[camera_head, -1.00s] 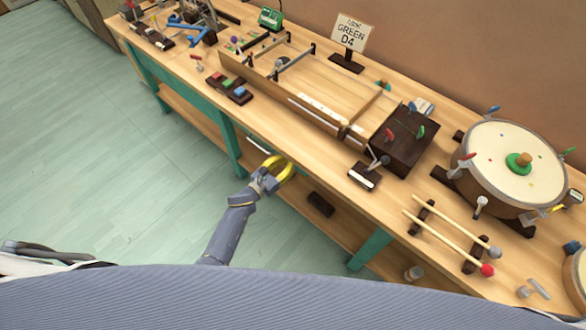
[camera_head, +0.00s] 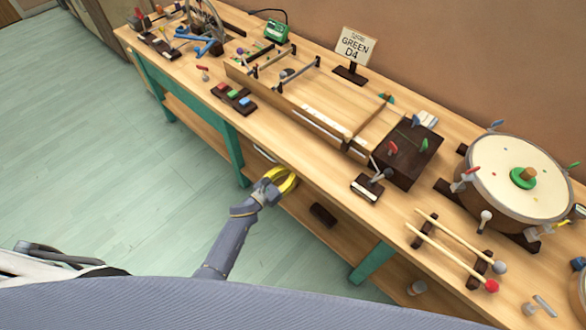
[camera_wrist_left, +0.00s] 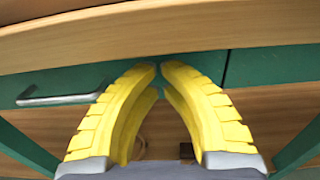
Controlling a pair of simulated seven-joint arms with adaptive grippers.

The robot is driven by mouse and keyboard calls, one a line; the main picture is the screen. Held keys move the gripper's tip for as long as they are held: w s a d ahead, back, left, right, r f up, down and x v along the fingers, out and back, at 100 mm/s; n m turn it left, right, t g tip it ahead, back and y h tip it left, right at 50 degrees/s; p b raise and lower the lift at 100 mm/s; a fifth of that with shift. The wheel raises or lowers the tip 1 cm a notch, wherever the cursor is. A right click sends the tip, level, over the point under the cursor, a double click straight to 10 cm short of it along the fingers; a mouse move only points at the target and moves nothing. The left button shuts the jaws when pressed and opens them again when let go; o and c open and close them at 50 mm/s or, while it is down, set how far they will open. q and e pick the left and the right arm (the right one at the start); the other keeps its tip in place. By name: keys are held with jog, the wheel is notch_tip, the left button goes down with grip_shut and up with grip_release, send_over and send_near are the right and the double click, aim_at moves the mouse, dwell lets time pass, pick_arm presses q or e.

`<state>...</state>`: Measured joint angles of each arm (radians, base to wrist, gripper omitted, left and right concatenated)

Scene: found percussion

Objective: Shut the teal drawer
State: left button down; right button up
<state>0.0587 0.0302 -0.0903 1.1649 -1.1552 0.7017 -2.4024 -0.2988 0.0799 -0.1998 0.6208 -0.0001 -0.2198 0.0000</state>
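The teal drawer front (camera_wrist_left: 62,82) shows in the left wrist view, under the wooden edge of the bench top, with a metal bar handle (camera_wrist_left: 62,98) on its left part. In the head view the bench top hides most of the drawer, and only a pale bit of the handle (camera_head: 264,155) shows. I cannot tell how far it stands out. My left gripper (camera_head: 290,181) is at the bench's front edge, to the right of the handle. Its yellow fingers (camera_wrist_left: 160,66) meet at the tips in front of the teal front, with nothing between them. My right gripper is not in view.
The wooden bench top (camera_head: 330,190) overhangs close above my left gripper. A lower shelf (camera_head: 300,215) holds a dark block (camera_head: 323,215). Instruments stand on top, including a drum (camera_head: 520,180) and mallets (camera_head: 450,250). The floor (camera_head: 90,170) at left is clear.

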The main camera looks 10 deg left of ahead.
pick_arm(q)
jog(key=v, duration=1.2)
jog(key=s+a+f+n+g+y, duration=0.1)
jog(key=s+a+f+n+y, duration=0.25)
jog(key=f+n, duration=0.5)
jog(key=s+a+f+n+g+y, duration=0.2)
jog(key=s+a+f+n, duration=0.15)
jog(key=f+n, duration=0.55)
jog(key=s+a+f+n+g+y, duration=0.1)
jog(key=s+a+f+n+y, duration=0.2)
jog(key=f+n, duration=0.55)
jog(key=s+f+n+g, duration=0.3)
jog(key=s+f+n, duration=0.1)
jog(key=s, duration=0.8)
jog(key=s+f+n+g+y, duration=0.1)
jog(key=s+f+n+g, duration=0.2)
jog(key=s+f, duration=0.3)
jog(key=s+d+f+n+g, duration=0.1)
jog(key=s+f+n+g, duration=0.2)
jog(key=s, duration=1.4)
jog(key=f+n, duration=0.1)
jog(key=n, duration=0.2)
jog(key=shift+s+f+g, duration=0.3)
jog(key=shift+s+f, duration=0.1)
